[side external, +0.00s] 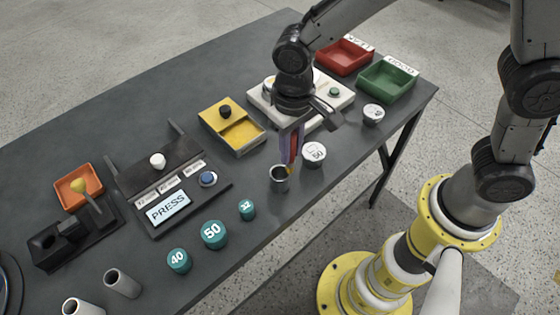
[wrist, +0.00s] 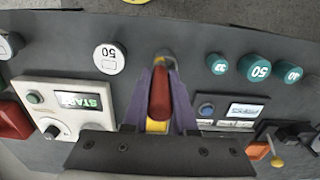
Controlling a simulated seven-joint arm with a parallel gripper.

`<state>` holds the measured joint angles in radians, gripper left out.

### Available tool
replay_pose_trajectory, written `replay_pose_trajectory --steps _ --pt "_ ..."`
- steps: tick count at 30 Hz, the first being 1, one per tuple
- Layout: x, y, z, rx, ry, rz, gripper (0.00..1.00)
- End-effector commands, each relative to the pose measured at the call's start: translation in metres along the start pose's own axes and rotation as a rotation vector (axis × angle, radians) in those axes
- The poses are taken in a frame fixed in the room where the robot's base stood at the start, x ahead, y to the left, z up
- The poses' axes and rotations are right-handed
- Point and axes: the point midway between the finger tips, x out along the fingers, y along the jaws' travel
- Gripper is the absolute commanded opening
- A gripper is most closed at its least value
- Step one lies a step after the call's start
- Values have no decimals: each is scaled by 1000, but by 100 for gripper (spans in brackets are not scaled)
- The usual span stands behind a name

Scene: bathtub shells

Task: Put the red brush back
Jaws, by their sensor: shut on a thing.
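My gripper (side external: 291,160) points down and is shut on the red brush (side external: 294,148), between its purple fingers. In the wrist view the brush (wrist: 160,92) shows as a red handle between the fingers (wrist: 160,85). A small metal cup (side external: 279,184) stands on the table just below the fingertips. In the wrist view the cup (wrist: 165,54) is just beyond the brush's end. The brush's lower end is at or just above the cup's mouth; I cannot tell whether it is inside.
A white-topped 50 weight (side external: 314,154) stands close right of the cup. Several teal weights (side external: 214,235) stand to the left. A yellow box (side external: 232,130), a white scale (side external: 335,107), red tray (side external: 344,57) and green tray (side external: 387,82) lie behind.

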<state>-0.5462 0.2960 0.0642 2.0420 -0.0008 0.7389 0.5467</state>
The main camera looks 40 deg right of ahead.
Motion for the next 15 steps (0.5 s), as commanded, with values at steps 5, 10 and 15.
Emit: replay_pose_trajectory --steps 5,10,15 --pt "18 -8 -13 0 -1 0 0" --pt "22 -10 -16 0 0 0 0" --pt "42 -12 -19 0 -3 2 0"
